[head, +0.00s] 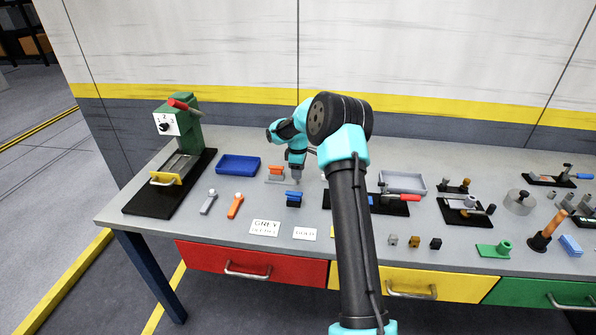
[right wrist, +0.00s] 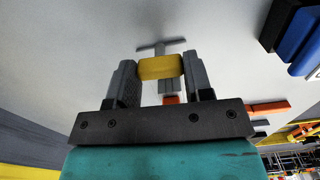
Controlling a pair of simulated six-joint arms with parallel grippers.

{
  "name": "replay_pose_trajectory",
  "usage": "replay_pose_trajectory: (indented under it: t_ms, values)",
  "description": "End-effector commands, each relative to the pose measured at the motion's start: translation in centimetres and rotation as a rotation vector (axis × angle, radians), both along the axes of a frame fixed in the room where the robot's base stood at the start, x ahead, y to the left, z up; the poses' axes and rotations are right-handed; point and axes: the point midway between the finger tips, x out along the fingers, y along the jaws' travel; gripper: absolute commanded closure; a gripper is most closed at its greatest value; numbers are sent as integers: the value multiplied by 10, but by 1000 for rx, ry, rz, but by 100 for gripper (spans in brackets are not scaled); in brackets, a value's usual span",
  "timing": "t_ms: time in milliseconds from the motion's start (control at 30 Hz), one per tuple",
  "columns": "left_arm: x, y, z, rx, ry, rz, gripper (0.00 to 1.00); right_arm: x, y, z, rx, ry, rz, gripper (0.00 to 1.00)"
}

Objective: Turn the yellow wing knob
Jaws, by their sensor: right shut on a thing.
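My right gripper (head: 296,178) points down at the bench between the orange-topped grey fixture and the blue block. In the right wrist view its two fingers (right wrist: 161,80) are shut on the yellow wing knob (right wrist: 160,67), one on each side of it. A grey crossbar and stem show just behind the knob in that view. In the head view I cannot make out the yellow knob; the gripper and wrist hide that spot. My left gripper is not in view.
The orange-topped fixture (head: 275,173) stands close left of the gripper, and a blue block (head: 293,198) lies just in front. A blue tray (head: 238,165) and a green press (head: 185,125) stand further left. A grey tray (head: 403,181) and several small fixtures lie right.

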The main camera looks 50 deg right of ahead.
Motion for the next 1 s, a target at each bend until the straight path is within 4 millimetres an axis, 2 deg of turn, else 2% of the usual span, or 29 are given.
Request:
replay_pose_trajectory:
  t_ms: [600,633,900,1000]
  values:
    - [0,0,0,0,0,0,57,0,0,1,-2,-1,63,77]
    - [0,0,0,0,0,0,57,0,0,1,-2,-1,63,52]
    - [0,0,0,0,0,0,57,0,0,0,-1,-1,62,28]
    - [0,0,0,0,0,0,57,0,0,0,-1,-1,62,28]
